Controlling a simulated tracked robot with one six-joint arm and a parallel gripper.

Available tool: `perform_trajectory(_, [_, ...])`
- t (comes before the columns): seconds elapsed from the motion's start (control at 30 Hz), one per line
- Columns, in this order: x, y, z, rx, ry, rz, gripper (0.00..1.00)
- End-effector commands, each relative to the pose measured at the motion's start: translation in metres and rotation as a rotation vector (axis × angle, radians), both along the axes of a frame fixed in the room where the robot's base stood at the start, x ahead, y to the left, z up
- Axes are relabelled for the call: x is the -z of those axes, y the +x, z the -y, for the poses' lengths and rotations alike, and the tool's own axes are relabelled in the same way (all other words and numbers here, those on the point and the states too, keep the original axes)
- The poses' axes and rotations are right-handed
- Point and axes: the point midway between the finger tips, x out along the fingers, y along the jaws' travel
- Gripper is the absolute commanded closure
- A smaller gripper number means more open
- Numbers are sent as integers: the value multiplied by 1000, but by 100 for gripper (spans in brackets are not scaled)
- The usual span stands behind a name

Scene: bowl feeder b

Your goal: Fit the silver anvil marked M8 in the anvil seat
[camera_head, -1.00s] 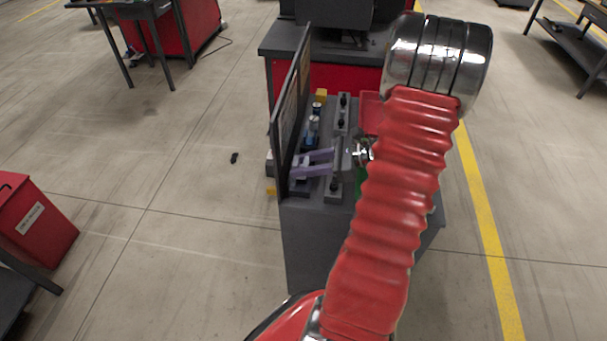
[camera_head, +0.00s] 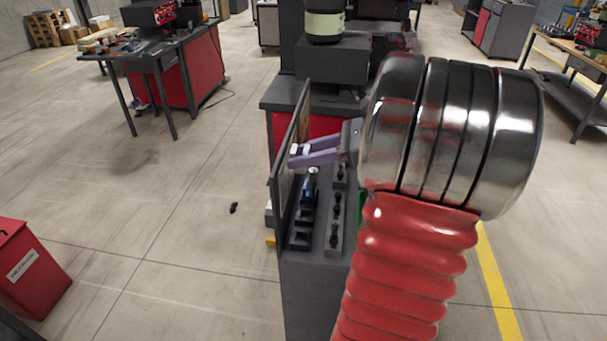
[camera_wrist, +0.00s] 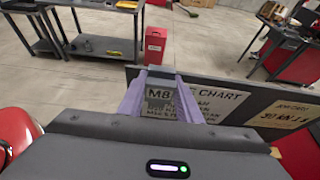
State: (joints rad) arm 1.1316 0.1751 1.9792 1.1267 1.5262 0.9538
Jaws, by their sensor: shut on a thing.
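My gripper (camera_head: 300,156) has lilac fingers and reaches left from my arm, above the bench and near the upright board. It is shut on a small silver piece, the anvil (camera_head: 296,149), at the fingertips. In the wrist view a grey face marked M8 (camera_wrist: 160,95) shows between my fingers, in front of the board; I take it to be the anvil. The anvil is held up, apart from the bench top. I cannot pick out the anvil seat; my large arm hides the right part of the bench.
The upright board (camera_head: 290,160) stands along the bench's left edge; its chart (camera_wrist: 220,103) shows in the wrist view. Below my gripper are dark blocks (camera_head: 300,228) and a grey rail with black knobs (camera_head: 335,208). A red bin (camera_head: 28,272) stands at left; the floor between is mostly clear.

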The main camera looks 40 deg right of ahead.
Motion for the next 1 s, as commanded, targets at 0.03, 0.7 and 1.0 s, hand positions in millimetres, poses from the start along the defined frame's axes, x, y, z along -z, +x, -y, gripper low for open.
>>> perform_trajectory(0.03, [-6, 0, 0, 0, -2, 2, 100])
perform_trajectory(0.7, [-15, 0, 0, 0, 1, 1, 100])
perform_trajectory(1.0, [-15, 0, 0, 0, 0, 1, 100])
